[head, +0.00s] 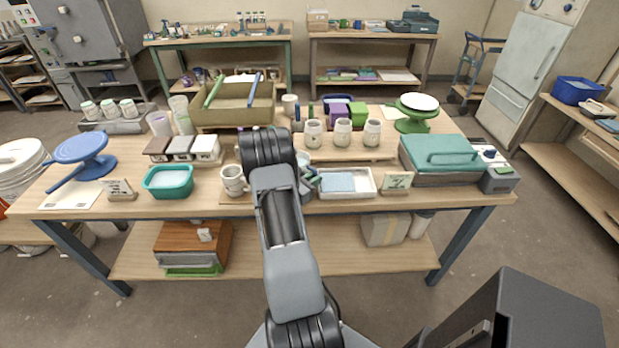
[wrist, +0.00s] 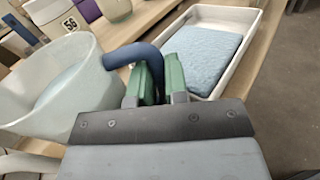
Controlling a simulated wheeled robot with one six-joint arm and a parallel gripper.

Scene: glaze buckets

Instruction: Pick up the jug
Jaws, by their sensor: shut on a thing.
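The jug (wrist: 50,95) is a pale grey-white vessel with a dark blue handle (wrist: 135,52), at the left of the wrist view. My gripper (wrist: 158,82) has green finger pads and is shut on that handle. In the head view my arm hides most of the jug; a pale bit of it (head: 303,158) shows beside the arm, and my gripper (head: 311,182) is at the front of the table. The jug looks about upright. I cannot tell whether its base touches the table.
A white tray (head: 366,194) with a blue sponge-like block (head: 338,182) lies close right of my gripper. A cream mug (head: 233,181) and a teal basin (head: 168,182) stand to the left. Several pale jars (head: 343,132) stand on a board behind. A teal-lidded box (head: 446,153) is at right.

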